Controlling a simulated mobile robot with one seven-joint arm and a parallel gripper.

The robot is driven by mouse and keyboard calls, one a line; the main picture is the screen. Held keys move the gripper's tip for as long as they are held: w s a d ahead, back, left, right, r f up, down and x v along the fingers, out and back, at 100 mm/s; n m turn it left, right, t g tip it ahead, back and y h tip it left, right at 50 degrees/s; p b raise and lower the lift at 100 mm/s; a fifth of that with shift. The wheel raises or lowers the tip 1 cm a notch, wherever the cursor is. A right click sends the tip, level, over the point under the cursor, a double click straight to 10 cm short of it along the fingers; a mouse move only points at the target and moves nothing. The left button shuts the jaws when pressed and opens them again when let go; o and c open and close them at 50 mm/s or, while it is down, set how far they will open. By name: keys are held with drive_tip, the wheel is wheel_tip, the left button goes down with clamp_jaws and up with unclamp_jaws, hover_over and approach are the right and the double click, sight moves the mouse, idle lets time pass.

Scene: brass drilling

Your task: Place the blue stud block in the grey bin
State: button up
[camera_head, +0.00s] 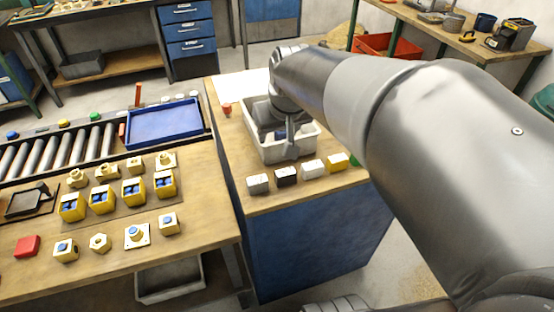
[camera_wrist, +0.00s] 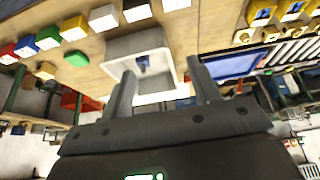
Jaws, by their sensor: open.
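The grey bin (camera_head: 255,133) is a light grey, open-topped box on the wooden top of the blue cabinet. It also shows in the wrist view (camera_wrist: 112,66), past my fingers. A small dark-blue piece (camera_wrist: 142,62) lies inside it, which looks like the blue stud block; its studs are too small to make out. My gripper (camera_head: 288,140) is over the bin, pointing down and partly hiding its inside. In the wrist view my gripper (camera_wrist: 160,72) has its two fingers wide apart with nothing between them, and the blue piece is beyond the tips.
A row of white, black and yellow blocks (camera_head: 286,176) stands along the cabinet's front edge, close to the bin. A small red piece (camera_head: 227,109) is left of the bin. A blue tray (camera_head: 163,124) and a bench with yellow blocks (camera_head: 133,191) lie to the left.

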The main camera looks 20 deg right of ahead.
drive_tip(key=s+a, duration=0.3)
drive_tip(key=s, duration=1)
drive_tip(key=shift+s+f+t, duration=0.3)
drive_tip(key=shift+f, duration=0.05)
